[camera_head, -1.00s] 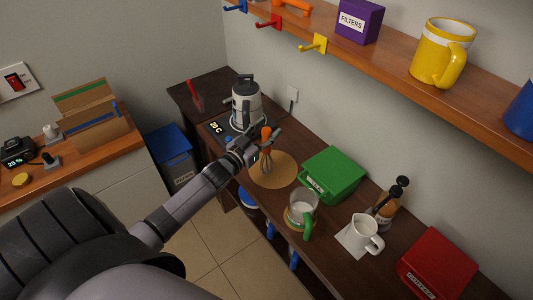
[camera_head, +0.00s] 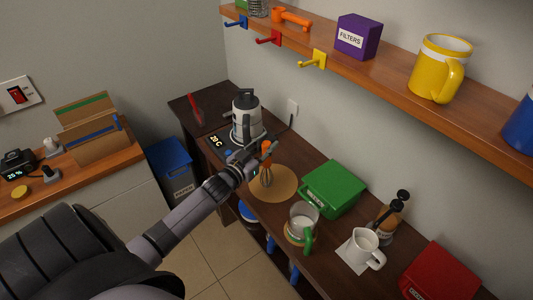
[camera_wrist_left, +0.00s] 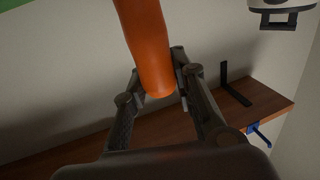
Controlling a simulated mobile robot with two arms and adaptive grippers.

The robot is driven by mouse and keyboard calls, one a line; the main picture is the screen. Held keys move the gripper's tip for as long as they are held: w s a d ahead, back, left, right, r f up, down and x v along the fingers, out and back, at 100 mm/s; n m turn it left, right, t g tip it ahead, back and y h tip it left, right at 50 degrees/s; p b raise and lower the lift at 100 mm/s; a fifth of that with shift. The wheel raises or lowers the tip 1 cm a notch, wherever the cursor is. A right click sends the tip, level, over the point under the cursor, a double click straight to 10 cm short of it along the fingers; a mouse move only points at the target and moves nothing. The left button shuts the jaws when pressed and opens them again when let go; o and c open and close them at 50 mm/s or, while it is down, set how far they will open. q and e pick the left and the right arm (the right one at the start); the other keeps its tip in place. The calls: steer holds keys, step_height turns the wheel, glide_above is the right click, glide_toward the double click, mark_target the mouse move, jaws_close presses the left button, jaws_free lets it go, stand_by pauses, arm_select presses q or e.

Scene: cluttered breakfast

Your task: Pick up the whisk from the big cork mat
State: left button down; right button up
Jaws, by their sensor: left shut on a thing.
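The whisk (camera_head: 267,178) has an orange handle and a wire head. It stands upright over the round cork mat (camera_head: 287,185) in the head view; I cannot tell whether the wires touch the mat. My left gripper (camera_head: 264,153) is shut on the orange handle, partly covering it. In the left wrist view the orange handle (camera_wrist_left: 147,45) lies between the two dark fingers (camera_wrist_left: 155,85). The wire head is not visible there. My right gripper is not in view.
A kettle (camera_head: 246,115) stands behind the gripper. A green box (camera_head: 333,188), a glass mug with green handle (camera_head: 302,220) and a white pitcher (camera_head: 363,245) stand to the right. A wall shelf (camera_head: 400,90) with hooks runs above the counter.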

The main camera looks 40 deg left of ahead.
arm_select(q)
step_height(320, 180, up, 20)
steer(key=b, duration=0.1)
steer(key=shift+f, duration=0.1)
stand_by(0.4)
